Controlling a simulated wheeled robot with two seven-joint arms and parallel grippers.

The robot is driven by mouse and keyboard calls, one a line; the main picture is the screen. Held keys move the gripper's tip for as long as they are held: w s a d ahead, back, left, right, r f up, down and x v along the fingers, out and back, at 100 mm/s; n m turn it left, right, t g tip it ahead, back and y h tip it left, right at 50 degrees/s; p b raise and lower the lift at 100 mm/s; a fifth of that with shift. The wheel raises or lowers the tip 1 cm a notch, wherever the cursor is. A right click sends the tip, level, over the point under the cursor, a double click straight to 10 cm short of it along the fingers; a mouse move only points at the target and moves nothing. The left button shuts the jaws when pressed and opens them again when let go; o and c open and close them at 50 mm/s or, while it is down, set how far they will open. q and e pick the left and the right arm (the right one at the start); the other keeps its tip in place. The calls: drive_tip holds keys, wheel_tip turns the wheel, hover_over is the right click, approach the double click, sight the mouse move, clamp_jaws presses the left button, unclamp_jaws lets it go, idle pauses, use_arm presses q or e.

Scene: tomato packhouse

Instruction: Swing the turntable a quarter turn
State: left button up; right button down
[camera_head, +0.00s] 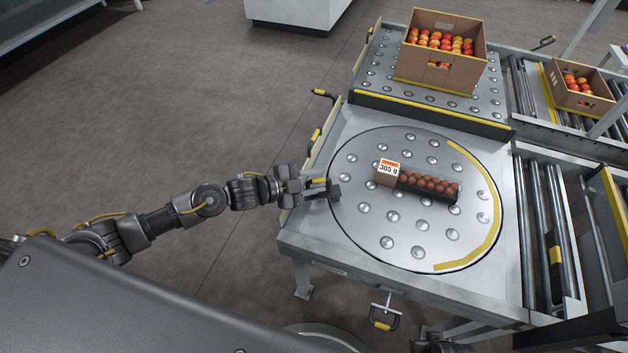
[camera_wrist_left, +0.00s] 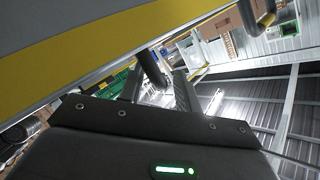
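The turntable (camera_head: 395,250) is a round grey disc with metal ball rollers, set in a metal table. A yellow arc (camera_head: 491,225) runs along its right rim. A dark tray of red tomatoes (camera_head: 428,184) with a "305 g" label sits near its middle. My left gripper (camera_head: 332,190) is at the disc's left rim. In the left wrist view its two fingers (camera_wrist_left: 158,90) stand apart, with a dark post (camera_wrist_left: 150,66) between or just beyond them; contact is unclear. Dark parts at the bottom edge may be my right gripper (camera_head: 440,344), mostly cut off.
A ball-roller table (camera_head: 372,82) behind bears a carton of tomatoes (camera_head: 440,75). Another carton (camera_head: 580,100) stands on rollers at the far right. A roller conveyor (camera_head: 545,225) adjoins the table's right side. A yellow-gripped handle (camera_head: 383,325) hangs at the front. Floor at left is clear.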

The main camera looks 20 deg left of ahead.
use_arm(q)
clamp_jaws()
use_arm(e)
drive_tip(key=shift+s, duration=0.1)
use_arm(q)
drive_tip(key=shift+r, duration=0.1)
